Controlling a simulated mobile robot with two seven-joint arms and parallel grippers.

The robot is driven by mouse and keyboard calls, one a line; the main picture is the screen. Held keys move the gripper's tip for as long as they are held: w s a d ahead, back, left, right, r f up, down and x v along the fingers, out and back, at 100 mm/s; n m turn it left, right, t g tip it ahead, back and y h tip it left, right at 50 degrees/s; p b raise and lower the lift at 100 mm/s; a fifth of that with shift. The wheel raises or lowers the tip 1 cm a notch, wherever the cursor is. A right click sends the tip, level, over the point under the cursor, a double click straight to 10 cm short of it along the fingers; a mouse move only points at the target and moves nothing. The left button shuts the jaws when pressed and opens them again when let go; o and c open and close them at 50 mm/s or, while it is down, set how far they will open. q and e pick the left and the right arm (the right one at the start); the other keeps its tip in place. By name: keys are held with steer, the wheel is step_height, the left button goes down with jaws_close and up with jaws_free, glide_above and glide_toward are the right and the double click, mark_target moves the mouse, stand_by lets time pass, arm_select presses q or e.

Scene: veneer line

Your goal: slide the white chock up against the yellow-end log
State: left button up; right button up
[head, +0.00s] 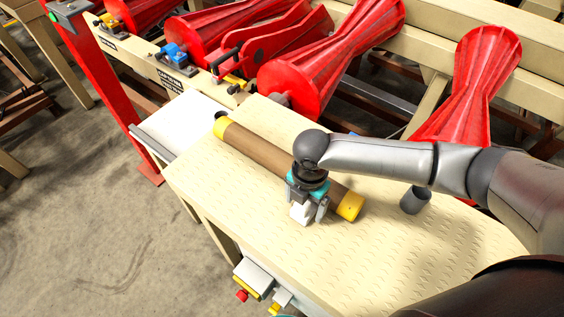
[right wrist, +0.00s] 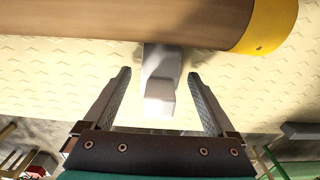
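The brown log (head: 262,153) with yellow ends lies on the cream textured table (head: 385,262); its near yellow end (head: 350,206) also shows in the right wrist view (right wrist: 268,22). The white chock (head: 300,213) sits on the table beside the log, toward its near yellow end. In the right wrist view the chock (right wrist: 160,85) lies between my fingers, its far end at the log's edge; I cannot tell whether they touch. My right gripper (head: 307,210) is open around the chock (right wrist: 160,92), with a gap on both sides. My left gripper is not in view.
A dark grey cylinder (head: 415,200) stands on the table right of the log, below my right forearm. Red ribbed rollers (head: 300,82) line the back. A small box with buttons (head: 252,277) is at the table's front edge. The table's front right is clear.

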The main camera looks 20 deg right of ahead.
step_height(320, 180, up, 15)
steer(key=shift+r, duration=0.15)
stand_by(0.6)
